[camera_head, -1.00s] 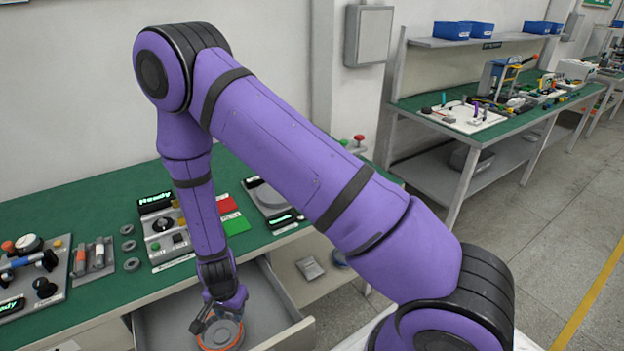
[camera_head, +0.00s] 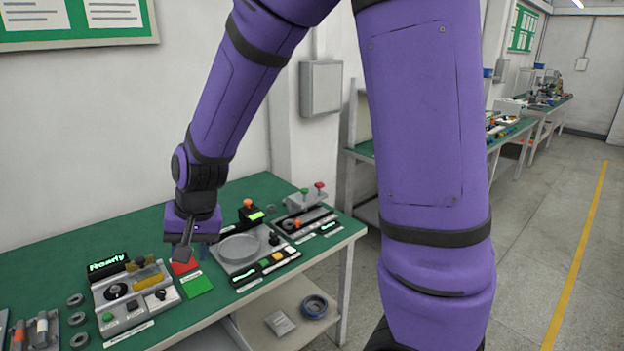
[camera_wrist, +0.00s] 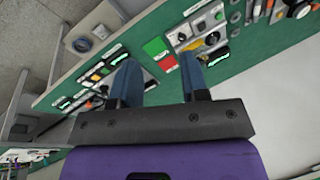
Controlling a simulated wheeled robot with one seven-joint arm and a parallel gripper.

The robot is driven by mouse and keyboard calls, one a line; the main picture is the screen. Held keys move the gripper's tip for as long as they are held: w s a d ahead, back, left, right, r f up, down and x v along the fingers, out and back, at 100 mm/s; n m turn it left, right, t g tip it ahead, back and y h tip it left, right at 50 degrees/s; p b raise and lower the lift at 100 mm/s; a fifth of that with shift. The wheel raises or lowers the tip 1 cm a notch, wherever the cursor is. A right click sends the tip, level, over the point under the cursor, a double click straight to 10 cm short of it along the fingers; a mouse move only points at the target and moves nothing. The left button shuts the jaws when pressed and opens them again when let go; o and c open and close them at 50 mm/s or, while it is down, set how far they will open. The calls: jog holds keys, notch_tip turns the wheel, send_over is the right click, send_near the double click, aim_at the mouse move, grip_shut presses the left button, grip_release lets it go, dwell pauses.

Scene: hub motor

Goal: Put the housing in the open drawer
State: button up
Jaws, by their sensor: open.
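My gripper (camera_head: 192,252) hangs over the green bench in the head view, above the red and green pads. Its two blue-grey fingers are apart with nothing between them in the wrist view (camera_wrist: 160,78). A grey strip of the drawer (camera_head: 212,336) shows at the bottom edge of the head view; its inside is out of view. The round grey piece with an orange rim, seen in the drawer earlier and probably the housing, does not show now.
A control box (camera_head: 134,303) marked Ready and a station with a round grey plate (camera_head: 240,249) flank the pads. Grey rings (camera_head: 77,318) lie at left. The lower shelf (camera_head: 340,290) holds a blue-grey ring (camera_head: 314,306) and a flat plate (camera_head: 280,323).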

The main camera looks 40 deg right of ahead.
jog(key=s+d+r+n+t+h, duration=0.1)
jog(key=s+d+r+n, duration=0.1)
jog(key=s+d+r, duration=0.4)
jog(key=s+d+r+n+t+h, duration=0.1)
jog(key=s+d+r+n, duration=0.1)
jog(key=s+d+r, duration=0.4)
jog(key=s+r, duration=0.5)
jog(key=s, duration=0.3)
jog(key=shift+s+d+r+t, duration=0.25)
jog(key=shift+s+d+t, duration=0.05)
jog(key=shift+d+t, duration=0.1)
